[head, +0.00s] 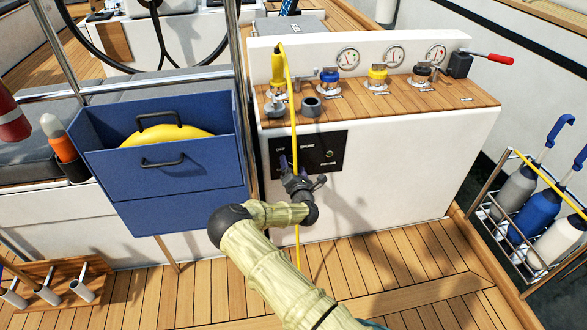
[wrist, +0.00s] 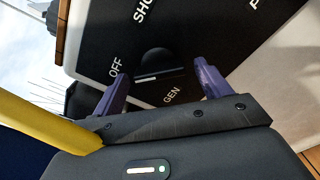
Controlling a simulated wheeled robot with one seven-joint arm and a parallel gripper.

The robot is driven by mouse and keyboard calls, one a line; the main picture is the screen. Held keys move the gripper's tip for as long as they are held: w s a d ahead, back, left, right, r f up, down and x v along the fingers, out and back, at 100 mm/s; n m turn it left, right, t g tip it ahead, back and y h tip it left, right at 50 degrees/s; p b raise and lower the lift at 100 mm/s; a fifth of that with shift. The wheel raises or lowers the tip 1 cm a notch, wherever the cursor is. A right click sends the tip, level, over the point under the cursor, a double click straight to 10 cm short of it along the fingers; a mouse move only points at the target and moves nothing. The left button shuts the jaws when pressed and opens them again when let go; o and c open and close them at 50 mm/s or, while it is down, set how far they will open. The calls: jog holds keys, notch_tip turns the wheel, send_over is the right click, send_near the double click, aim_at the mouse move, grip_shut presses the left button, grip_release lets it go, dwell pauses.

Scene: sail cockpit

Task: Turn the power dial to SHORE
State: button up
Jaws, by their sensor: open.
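The black power panel (head: 335,140) is on the white console front, with OFF and SHORE labels along its top and a small round light at right. In the wrist view the round black dial (wrist: 152,62) sits on the panel (wrist: 205,28) among the labels OFF, SHORE and GEN. A pale line crosses the dial; I cannot tell which label it points to. My gripper (head: 290,166) is in front of the panel's lower left and hides the dial in the head view. Its purple fingers (wrist: 161,68) are open, one on each side of the dial; contact is not clear.
A yellow cable (head: 293,120) hangs from a yellow plug down past my gripper. A blue bin (head: 165,178) stands close at left. Gauges and colored caps line the wooden ledge (head: 455,93) above. A bottle rack (head: 520,255) stands at right.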

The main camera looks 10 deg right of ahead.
jog(key=c, duration=1)
jog(key=shift+m, duration=0.3)
jog(key=m+p, duration=0.1)
jog(key=m, duration=0.7)
jog(key=shift+r+m, duration=0.15)
jog(key=shift+m, duration=0.15)
jog(key=m, duration=0.4)
jog(key=shift+p, duration=0.3)
jog(key=shift+m, duration=2.4)
jog(key=shift+s, duration=0.1)
